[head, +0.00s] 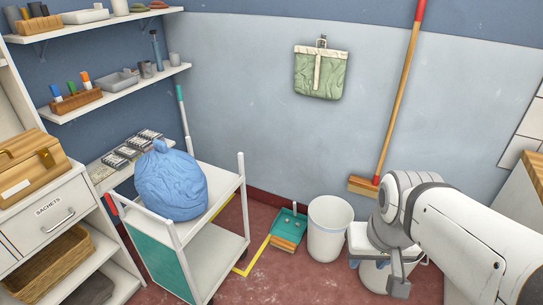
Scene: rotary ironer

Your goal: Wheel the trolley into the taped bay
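The white trolley (226,252) stands upright at the lower left of the head view, with a teal side panel (157,262) and corner posts. A blue tied bag (171,182) sits on its top shelf. A red grip (111,204) shows at its left. Yellow floor tape (244,271) shows beside and behind the trolley; the trolley hides much of the bay, so I cannot tell how far inside it stands. My gripper (399,287) hangs at the lower right, well apart from the trolley. Its fingers are too unclear to tell open from shut.
A teal dustpan (288,228) and a white bin (329,228) stand right of the tape, near the wall. A broom (397,95) leans on the wall. Shelves and a drawer unit (47,217) line the left. Some red floor (300,285) is clear in front.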

